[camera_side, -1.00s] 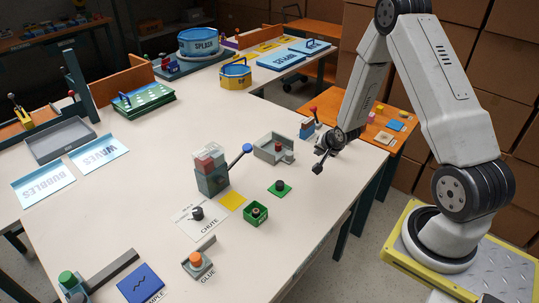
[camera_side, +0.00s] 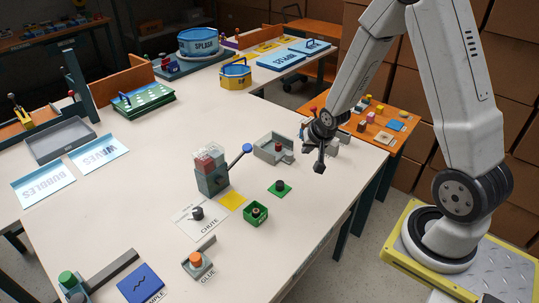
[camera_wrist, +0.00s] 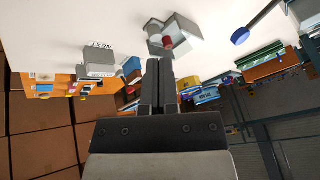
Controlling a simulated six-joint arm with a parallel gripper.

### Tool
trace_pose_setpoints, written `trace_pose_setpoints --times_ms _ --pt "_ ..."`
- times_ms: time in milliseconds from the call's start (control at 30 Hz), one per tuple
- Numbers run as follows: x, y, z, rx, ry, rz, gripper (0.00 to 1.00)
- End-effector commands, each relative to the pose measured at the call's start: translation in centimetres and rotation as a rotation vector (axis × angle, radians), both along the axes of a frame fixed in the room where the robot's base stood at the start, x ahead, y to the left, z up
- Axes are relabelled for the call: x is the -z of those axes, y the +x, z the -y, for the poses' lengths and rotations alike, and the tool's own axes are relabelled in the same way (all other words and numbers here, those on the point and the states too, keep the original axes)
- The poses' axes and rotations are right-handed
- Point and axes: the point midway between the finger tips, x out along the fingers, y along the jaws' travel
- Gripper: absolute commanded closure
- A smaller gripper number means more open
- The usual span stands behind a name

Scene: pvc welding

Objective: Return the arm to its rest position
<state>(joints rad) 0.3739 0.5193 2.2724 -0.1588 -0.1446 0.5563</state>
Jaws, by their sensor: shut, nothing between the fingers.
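My gripper (camera_side: 319,167) is in the side view near the right edge of the white table, held above the surface. Its fingers point down. In the wrist view the two fingers (camera_wrist: 159,68) lie together, shut, with nothing held between them. My arm rises from its base at the right and bends over to the table edge. A grey tray (camera_side: 270,153) with a small red-topped piece stands just left of my gripper, apart from it. It also shows in the wrist view (camera_wrist: 183,38), beyond the fingertips.
A grey dispenser (camera_side: 211,181) with a blue-knobbed lever stands mid-table. A green pad (camera_side: 279,188) and a green box (camera_side: 256,213) sit in front. An orange side table (camera_side: 388,138) with small blocks is behind my gripper. The table's near right area is clear.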

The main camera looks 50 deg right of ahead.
Motion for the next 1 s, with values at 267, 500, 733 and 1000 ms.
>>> trace_pose_setpoints --times_ms 267,500,733,1000 --pt "-4.3 -3.0 -6.9 -0.302 -0.064 -0.126 1.00" --pt "-6.9 -6.9 -11.9 -0.558 -0.100 -0.221 1.00" --pt "-8.0 -9.7 -14.3 -0.712 -0.114 -0.274 1.00" --pt "-8.1 -10.3 -14.6 -0.740 -0.115 -0.286 1.00"
